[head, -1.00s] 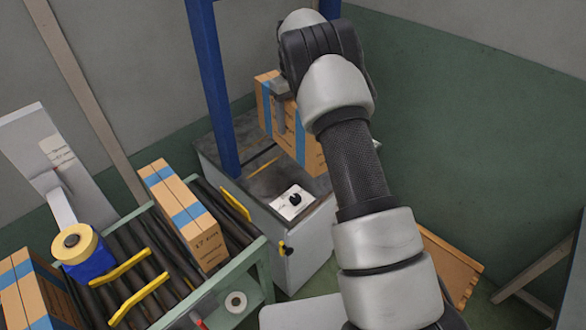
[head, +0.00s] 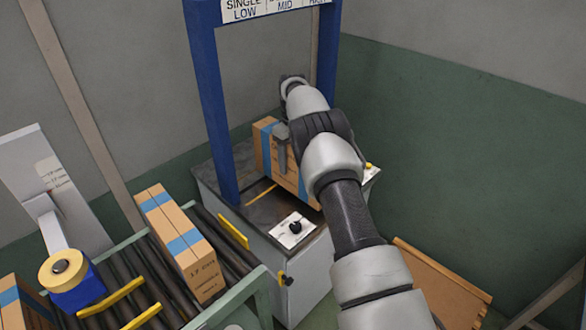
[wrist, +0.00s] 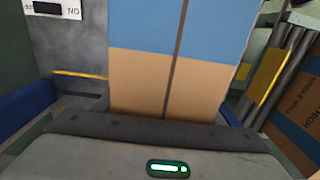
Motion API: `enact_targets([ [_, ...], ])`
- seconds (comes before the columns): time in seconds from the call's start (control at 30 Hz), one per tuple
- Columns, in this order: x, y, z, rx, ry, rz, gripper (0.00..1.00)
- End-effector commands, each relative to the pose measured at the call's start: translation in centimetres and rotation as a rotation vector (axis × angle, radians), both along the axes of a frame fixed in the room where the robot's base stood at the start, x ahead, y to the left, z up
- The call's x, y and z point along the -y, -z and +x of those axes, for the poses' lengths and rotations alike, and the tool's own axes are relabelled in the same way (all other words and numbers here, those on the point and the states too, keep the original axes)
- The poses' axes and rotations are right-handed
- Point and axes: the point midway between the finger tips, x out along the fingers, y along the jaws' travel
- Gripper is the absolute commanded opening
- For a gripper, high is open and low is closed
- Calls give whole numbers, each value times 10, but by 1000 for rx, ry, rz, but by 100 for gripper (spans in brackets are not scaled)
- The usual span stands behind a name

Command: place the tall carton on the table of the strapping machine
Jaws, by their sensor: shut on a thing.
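A brown carton with blue tape (head: 268,140) is held by my gripper (head: 283,150) over the strapping machine's dark table (head: 262,208), inside the blue arch. My arm hides part of the carton's right side. In the wrist view the carton (wrist: 180,85) fills the middle, with its blue band and centre seam close to the gripper body. The fingertips are not clearly seen there. I cannot tell whether the carton's bottom touches the table.
The strapping machine's blue arch (head: 210,100) rises around the table. A control box with a black knob (head: 295,229) sits at the table's front corner. Another taped carton (head: 180,240) lies on the roller conveyor (head: 210,232) at the left. A wooden crate (head: 440,285) stands at lower right.

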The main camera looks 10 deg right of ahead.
Motion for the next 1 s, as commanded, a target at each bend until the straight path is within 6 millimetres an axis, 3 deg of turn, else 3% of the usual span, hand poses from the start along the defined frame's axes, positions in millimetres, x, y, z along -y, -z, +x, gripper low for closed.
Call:
enact_targets([
  [0.2,-1,29,0,2,-1,0,13],
  [0.57,0,34,1,3,0,0,13],
  [0.6,0,35,0,0,0,0,64],
  [0.7,0,34,0,0,0,0,81],
  [1.0,0,33,0,0,0,0,81],
])
